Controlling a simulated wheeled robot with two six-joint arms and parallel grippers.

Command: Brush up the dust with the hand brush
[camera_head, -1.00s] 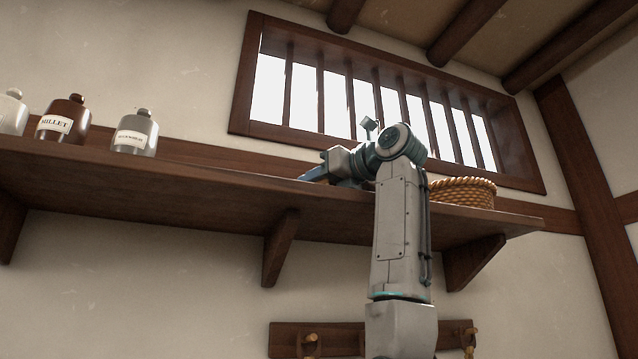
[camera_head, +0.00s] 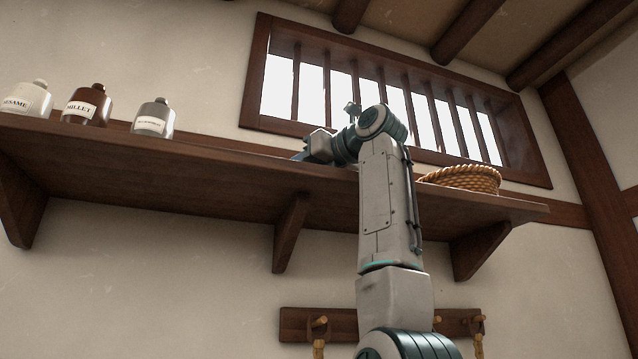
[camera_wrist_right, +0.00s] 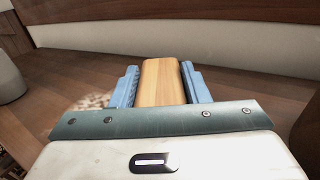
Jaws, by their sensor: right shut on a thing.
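My right gripper (camera_wrist_right: 161,83) is shut on a light wooden piece, which looks like the handle of the hand brush (camera_wrist_right: 160,82). The blue fingers press it from both sides. The bristles are hidden. In the head view my right gripper (camera_head: 302,153) reaches over the long wooden shelf (camera_head: 200,170), and the brush cannot be made out there. A pale speckled patch, which looks like the dust (camera_wrist_right: 92,101), lies on the shelf left of the fingers in the wrist view, partly covered by the gripper. My left gripper is not in view.
A grey jar (camera_head: 154,118), a brown jar labelled millet (camera_head: 87,105) and a pale jar labelled sesame (camera_head: 27,99) stand at the shelf's left. A woven basket (camera_head: 460,178) stands at the right. A barred window (camera_head: 390,100) is above, a peg rail (camera_head: 302,324) below.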

